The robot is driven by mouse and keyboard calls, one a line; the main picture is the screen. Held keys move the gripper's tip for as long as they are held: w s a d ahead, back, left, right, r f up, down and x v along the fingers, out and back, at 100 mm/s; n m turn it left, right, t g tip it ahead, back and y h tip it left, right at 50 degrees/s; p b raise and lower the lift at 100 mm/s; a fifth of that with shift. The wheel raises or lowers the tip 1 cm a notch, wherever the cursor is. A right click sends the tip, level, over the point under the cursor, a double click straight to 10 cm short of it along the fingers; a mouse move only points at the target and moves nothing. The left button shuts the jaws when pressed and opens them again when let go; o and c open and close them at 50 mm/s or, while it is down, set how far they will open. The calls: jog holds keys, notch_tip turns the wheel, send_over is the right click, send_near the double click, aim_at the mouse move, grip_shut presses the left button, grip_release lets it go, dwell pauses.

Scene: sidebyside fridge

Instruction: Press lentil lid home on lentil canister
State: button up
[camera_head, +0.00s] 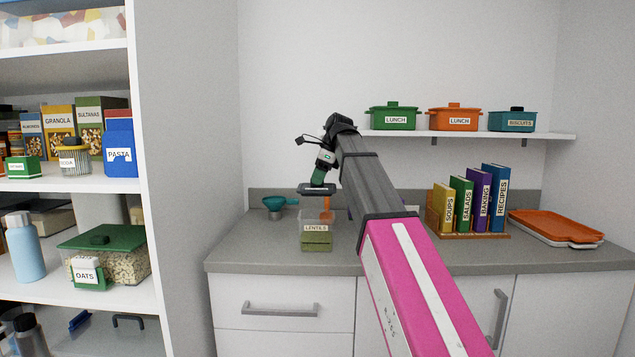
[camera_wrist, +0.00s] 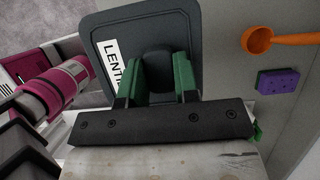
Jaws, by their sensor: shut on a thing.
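The lentil lid (camera_head: 317,190) is a dark grey square lid with a knob. My gripper (camera_head: 318,181) is shut on it and holds it roughly level. In the wrist view the green fingers of my gripper (camera_wrist: 158,75) sit either side of the dark knob, and the lid (camera_wrist: 105,25) shows part of a white lentil label. The lentil canister (camera_head: 316,242), clear with green contents and a LENTILS label, stands upright on the counter below the lid. A gap shows between lid and canister in the head view. The canister is not visible in the wrist view, where the lid covers much.
The grey counter (camera_head: 255,245) holds a teal funnel (camera_head: 275,203) at left and a book rack with several books (camera_head: 468,200) at right. An orange scoop (camera_wrist: 275,40) and purple sponge (camera_wrist: 278,82) lie near the lid. A shelf (camera_head: 470,134) with pots hangs above.

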aim_at(325, 186)
jog(key=shift+f, duration=0.1)
jog(key=shift+f, duration=2.85)
jog(key=shift+f, duration=1.2)
jog(key=o, duration=0.9)
jog(key=shift+r, duration=0.15)
jog(key=v, duration=1)
jog(key=shift+d+r, duration=0.2)
